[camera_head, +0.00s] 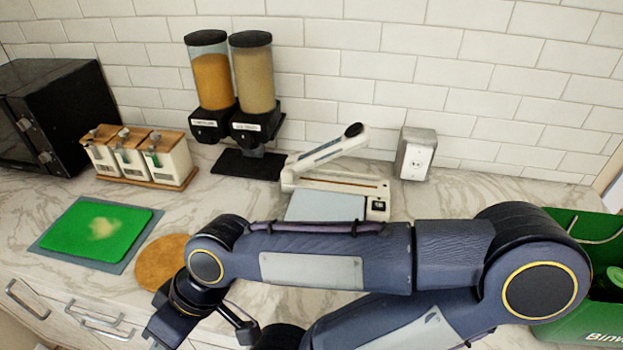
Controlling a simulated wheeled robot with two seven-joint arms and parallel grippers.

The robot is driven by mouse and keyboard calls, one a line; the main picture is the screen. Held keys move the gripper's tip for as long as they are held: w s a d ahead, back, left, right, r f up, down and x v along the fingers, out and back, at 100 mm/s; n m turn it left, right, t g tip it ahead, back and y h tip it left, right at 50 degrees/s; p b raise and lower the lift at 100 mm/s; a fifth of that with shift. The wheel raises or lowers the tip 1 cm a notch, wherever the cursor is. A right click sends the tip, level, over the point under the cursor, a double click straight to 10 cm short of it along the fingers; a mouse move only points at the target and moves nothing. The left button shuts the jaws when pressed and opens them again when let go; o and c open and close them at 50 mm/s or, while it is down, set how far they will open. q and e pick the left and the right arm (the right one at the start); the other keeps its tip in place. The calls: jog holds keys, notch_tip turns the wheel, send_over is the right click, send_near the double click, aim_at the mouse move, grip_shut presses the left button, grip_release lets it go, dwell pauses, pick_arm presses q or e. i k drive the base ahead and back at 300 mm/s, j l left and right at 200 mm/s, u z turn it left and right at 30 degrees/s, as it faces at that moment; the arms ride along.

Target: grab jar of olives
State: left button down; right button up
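I cannot make out a jar of olives in the head view. My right arm reaches across the front of the counter from the right. The wrist and the dark upper part of my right gripper (172,326) hang over the counter's front left, below a round wooden board. The fingertips are cut off by the bottom edge, so I cannot see whether it is open or holds anything. My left gripper is not in view.
A green box (572,329) stands at the far right, partly hidden by my elbow, with a dark and green item inside. A slicer-like device (335,205), two dispensers (235,90), canisters (140,155), a green cutting board (97,230) and the wooden board (160,262) occupy the marble counter.

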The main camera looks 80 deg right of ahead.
aim_at(606, 287)
jog(key=z, duration=0.55)
jog(key=j+z, duration=0.15)
jog(key=z, duration=0.95)
jog(key=k+j+z, duration=0.1)
jog(key=z, duration=1.55)
jog(key=k+z, duration=0.1)
jog(key=z, duration=1)
jog(key=i+l, duration=0.15)
jog(key=l, duration=0.15)
jog(key=i+l+u, duration=0.1)
jog(key=l, duration=0.25)
jog(key=i+l, duration=0.25)
jog(key=i+l+u, duration=0.1)
jog(key=l, duration=0.3)
jog(key=i+l, duration=0.2)
jog(key=l, duration=0.15)
jog(key=u, duration=0.05)
